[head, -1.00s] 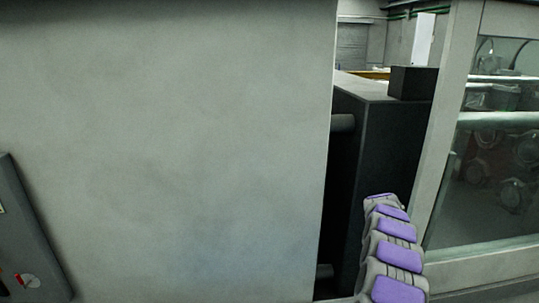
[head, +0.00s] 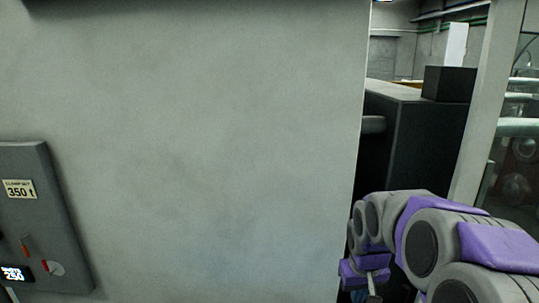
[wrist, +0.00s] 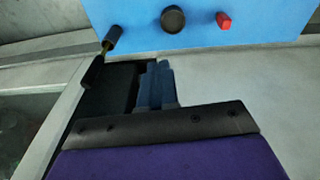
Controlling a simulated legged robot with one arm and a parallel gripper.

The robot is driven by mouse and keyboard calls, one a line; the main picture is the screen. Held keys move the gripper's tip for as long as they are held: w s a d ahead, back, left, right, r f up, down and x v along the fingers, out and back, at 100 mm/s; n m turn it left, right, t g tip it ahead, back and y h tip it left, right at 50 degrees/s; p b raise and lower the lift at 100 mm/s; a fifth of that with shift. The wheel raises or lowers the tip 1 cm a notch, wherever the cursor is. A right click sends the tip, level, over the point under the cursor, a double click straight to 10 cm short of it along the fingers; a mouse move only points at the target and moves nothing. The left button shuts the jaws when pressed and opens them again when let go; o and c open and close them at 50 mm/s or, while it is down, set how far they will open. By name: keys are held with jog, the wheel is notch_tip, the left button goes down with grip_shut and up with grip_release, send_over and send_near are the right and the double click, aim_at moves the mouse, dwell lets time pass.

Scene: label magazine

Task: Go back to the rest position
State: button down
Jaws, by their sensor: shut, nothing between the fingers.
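My gripper shows in the wrist view (wrist: 157,82), its two dark blue fingers shut together with nothing visible between them. It is in front of a pale grey machine wall and a dark gap. In the head view my grey and purple arm reaches in from the lower right and bends down at its far end. The gripper end there is partly cut off by the bottom edge.
A large grey panel (head: 200,140) fills the left and middle. A control box (head: 35,215) labelled 350 t is at left. A dark cabinet (head: 425,140) stands behind the panel. The wrist view shows a blue panel (wrist: 235,35) with a black knob (wrist: 173,19) and red button (wrist: 223,20).

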jog(key=s+a+f+g+b, duration=0.1)
jog(key=s+a+f, duration=0.1)
jog(key=s, duration=0.8)
jog(key=s+a+f+g+b, duration=0.1)
jog(key=s+a+f, duration=0.1)
jog(key=s, duration=0.9)
jog(key=s+a+f+g+b, duration=0.1)
jog(key=s+a, duration=0.3)
jog(key=s, duration=0.6)
jog(key=shift+s+f+m+g+y+b, duration=0.2)
jog(key=shift+f+m+g+y+b, duration=0.1)
jog(key=shift+f+g, duration=0.15)
jog(key=shift+d, duration=0.3)
jog(key=shift+a, duration=0.15)
